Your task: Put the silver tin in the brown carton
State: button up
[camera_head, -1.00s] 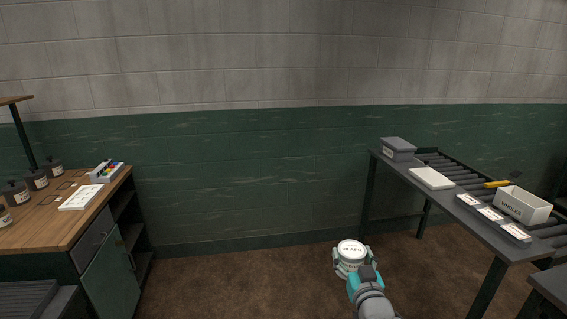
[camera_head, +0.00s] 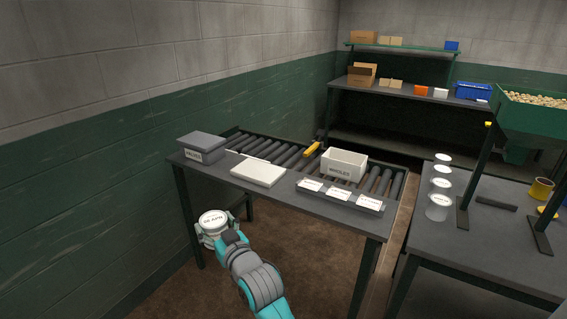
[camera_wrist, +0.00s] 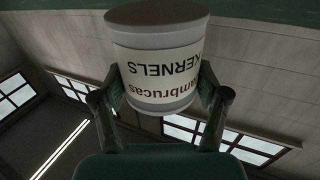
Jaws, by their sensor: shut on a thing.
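My gripper (camera_head: 219,228) is shut on a silver tin with a pale lid bearing dark lettering (camera_head: 213,217). In the wrist view the tin (camera_wrist: 160,40) shows a white label reading "KERNELS", upside down in the picture, between the two fingers. In the head view the tin is held in front of the roller table's left end, apart from the table. An open brown carton (camera_head: 361,78) stands on the dark bench at the back wall. Smaller brown boxes (camera_head: 389,83) are beside it and on the shelf above; the carton's inside is hidden.
The roller table (camera_head: 330,212) bears a grey box (camera_head: 203,147), a white slab (camera_head: 258,173) and a whitish bin (camera_head: 344,165). Another table (camera_head: 430,240) at the right holds several lidded containers (camera_head: 439,183) and a green hopper (camera_head: 535,115). Brown floor shows below the roller table.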

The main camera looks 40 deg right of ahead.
aim_at(353, 84)
jog(key=i+j+z, duration=0.9)
jog(key=j+z, duration=0.2)
jog(key=i+j+z, duration=0.2)
jog(key=j+z, duration=0.15)
jog(key=j, duration=0.15)
jog(key=j+z, duration=0.4)
jog(key=j, duration=0.85)
